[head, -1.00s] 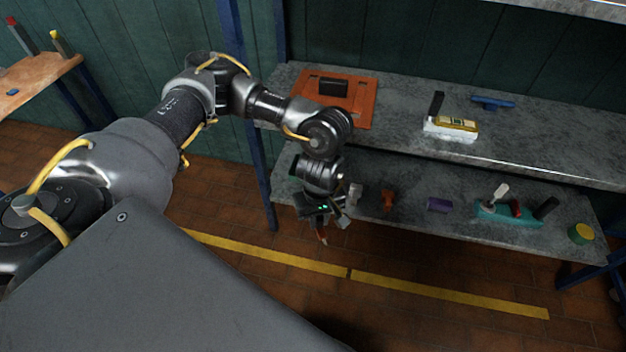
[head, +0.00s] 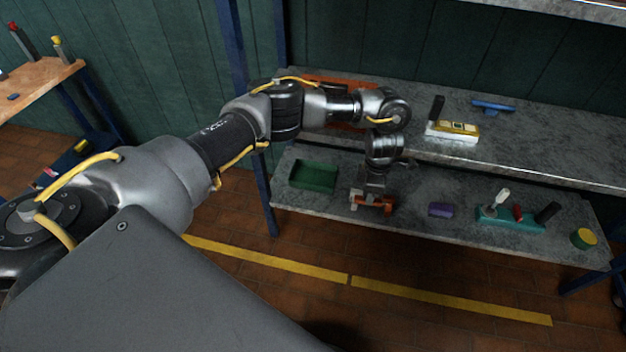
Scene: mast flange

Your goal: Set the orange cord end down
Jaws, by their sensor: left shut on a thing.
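My left gripper (head: 366,196) is over the front part of the lower shelf (head: 410,222), its fingers pointing down. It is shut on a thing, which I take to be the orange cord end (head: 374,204). Orange shows right at the fingertips, low against the shelf. A small orange object stood on the shelf at about this spot earlier, so I cannot tell how much of the orange is in the jaws. Whether the held end touches the shelf is also unclear. My right gripper is not in view.
A green tray (head: 313,176) lies left of the gripper, a purple block (head: 441,210) right of it. Beyond are a teal holder (head: 511,219) with upright tools and a yellow-topped round tin (head: 583,238). The upper shelf (head: 550,150) overhangs behind; a blue post (head: 263,190) stands left.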

